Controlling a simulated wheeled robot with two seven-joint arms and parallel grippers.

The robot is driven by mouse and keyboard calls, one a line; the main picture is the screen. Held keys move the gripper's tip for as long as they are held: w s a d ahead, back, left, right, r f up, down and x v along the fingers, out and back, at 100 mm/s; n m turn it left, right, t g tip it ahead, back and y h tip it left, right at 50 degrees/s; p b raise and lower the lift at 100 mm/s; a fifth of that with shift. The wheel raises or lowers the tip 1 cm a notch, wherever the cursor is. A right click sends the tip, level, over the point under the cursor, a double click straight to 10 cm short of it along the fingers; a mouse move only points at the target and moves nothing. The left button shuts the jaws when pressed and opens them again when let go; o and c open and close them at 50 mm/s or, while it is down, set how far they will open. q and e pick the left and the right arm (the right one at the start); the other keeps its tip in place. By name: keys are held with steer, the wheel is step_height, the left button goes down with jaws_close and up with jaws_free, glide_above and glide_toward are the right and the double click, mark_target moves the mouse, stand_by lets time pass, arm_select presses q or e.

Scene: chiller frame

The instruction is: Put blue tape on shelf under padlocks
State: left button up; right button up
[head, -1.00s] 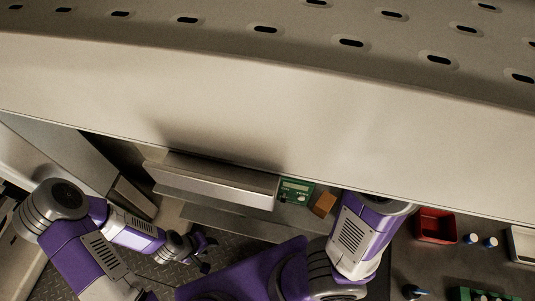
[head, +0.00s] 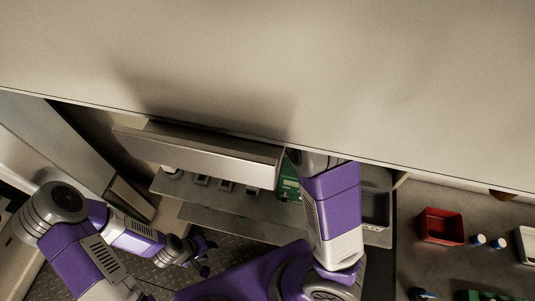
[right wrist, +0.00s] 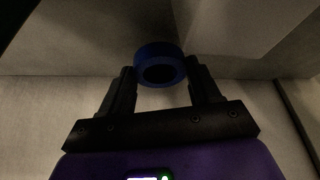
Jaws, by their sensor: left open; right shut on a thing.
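The blue tape (right wrist: 158,48) is a ring in the right wrist view, held between the two dark fingers of my right gripper (right wrist: 160,69). The gripper is shut on it, close to a pale surface. My left gripper (head: 202,256) is open and empty at the lower left, low beside the shelves. Several small dark and light items (head: 225,186) stand on a shelf (head: 262,208) under the metal ledge; they are too small to confirm as padlocks.
A metal ledge (head: 205,152) overhangs the shelf. A green device (head: 288,182) is partly behind my right arm. A lower shelf (head: 220,220) looks bare. A red bin (head: 441,226) and white-capped bottles (head: 488,241) stand on the right counter.

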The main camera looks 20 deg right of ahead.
steer(key=shift+x, duration=0.8)
steer(key=shift+s, duration=0.15)
steer(key=shift+f, duration=0.15)
steer(key=o, duration=1.1)
